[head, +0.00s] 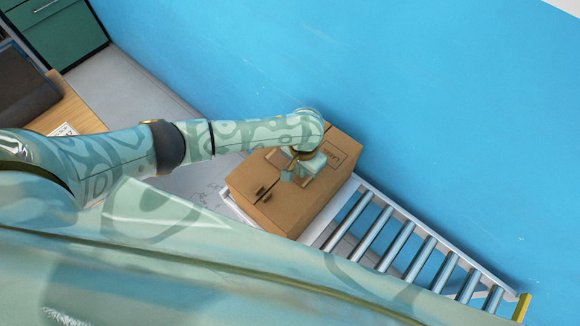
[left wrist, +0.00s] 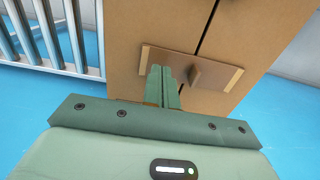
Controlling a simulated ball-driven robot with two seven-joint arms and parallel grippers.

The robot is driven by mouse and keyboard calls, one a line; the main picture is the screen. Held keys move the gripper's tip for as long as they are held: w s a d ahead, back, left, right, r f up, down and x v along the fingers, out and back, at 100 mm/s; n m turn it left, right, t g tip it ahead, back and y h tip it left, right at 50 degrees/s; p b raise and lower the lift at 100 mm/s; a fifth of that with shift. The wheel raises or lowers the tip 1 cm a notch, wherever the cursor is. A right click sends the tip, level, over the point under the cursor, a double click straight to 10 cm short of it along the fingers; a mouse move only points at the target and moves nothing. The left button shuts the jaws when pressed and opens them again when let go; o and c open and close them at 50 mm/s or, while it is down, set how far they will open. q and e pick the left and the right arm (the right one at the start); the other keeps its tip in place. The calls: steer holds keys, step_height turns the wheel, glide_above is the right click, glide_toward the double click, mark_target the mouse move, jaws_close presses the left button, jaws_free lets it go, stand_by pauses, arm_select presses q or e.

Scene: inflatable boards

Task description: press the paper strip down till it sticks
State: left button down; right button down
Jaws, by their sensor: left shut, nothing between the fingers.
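A brown paper strip (left wrist: 215,77) lies across the dark seam on the brown carton (left wrist: 230,30) in the left wrist view. A small brown raised piece stands on it near the seam. My left gripper (left wrist: 161,72) is shut and empty, its fingertips over the strip's left part. I cannot tell whether they touch it. In the head view my left gripper (head: 292,174) is above the top of the carton (head: 325,195). The gripper and wrist hide part of the carton top there. My right gripper is not in view.
The carton sits at the end of a roller conveyor (head: 405,242) that runs to the lower right along a blue wall (head: 440,110). A wooden desk (head: 75,105) and a green cabinet (head: 65,32) stand at the left.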

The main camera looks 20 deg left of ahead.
arm_select(q)
steer(key=shift+f+b, duration=0.35)
steer(key=shift+f, duration=0.5)
stand_by(0.6)
step_height(320, 180, up, 6)
steer(key=p, duration=0.8)
steer(key=shift+r, duration=0.1)
